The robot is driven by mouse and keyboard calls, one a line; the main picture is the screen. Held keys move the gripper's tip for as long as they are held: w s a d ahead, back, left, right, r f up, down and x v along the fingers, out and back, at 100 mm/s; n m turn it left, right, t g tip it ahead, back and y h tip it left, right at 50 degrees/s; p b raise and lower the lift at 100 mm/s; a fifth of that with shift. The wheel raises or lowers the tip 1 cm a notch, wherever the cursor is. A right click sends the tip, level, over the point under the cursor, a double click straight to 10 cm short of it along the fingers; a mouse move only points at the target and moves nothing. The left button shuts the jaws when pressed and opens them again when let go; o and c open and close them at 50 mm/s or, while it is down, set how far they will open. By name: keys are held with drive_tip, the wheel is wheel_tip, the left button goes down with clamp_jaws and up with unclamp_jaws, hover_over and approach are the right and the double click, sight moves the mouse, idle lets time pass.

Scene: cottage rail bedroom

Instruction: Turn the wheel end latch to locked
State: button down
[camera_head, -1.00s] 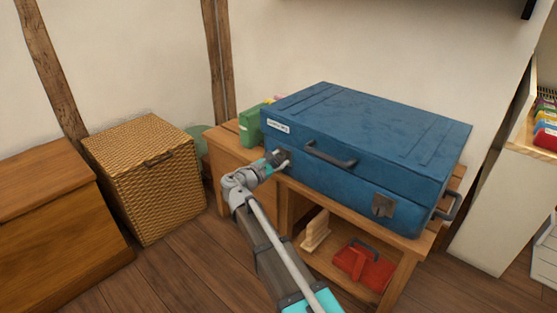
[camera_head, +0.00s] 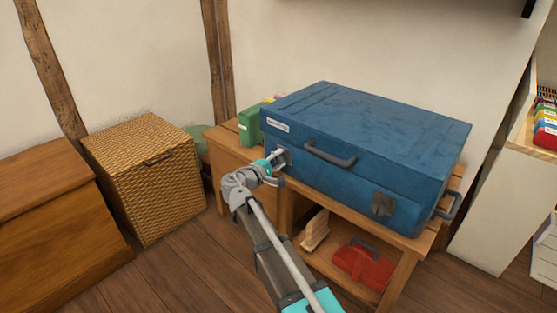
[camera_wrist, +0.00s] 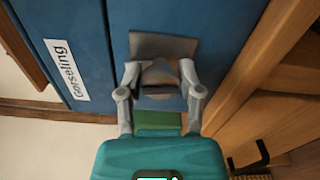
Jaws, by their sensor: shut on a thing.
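A large blue case (camera_head: 360,125) lies closed on a wooden bench, with two metal latches on its front. The latch at the labelled left end (camera_wrist: 165,46) is a grey plate with a raised part between my fingers. My gripper (camera_head: 280,158) is at this latch, and in the wrist view my gripper (camera_wrist: 160,80) is shut on it, one finger on each side. The fingers partly hide the latch, and I cannot read its setting. The other latch (camera_head: 383,204) is at the right of the front, free of my gripper.
A dark carry handle (camera_head: 330,154) sticks out just right of my gripper, and a side handle (camera_head: 450,207) is at the right end. Green box (camera_head: 249,127) stands behind the left end. A red object (camera_head: 363,265) lies on the shelf below. A wicker basket (camera_head: 147,180) stands left.

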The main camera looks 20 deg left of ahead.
drive_tip(key=shift+w+m, duration=0.1)
drive_tip(key=shift+m, duration=0.9)
drive_tip(key=shift+c, duration=1.3)
unclamp_jaws()
drive_tip(key=v, duration=1.2)
drive_tip(key=shift+d+f, duration=0.1)
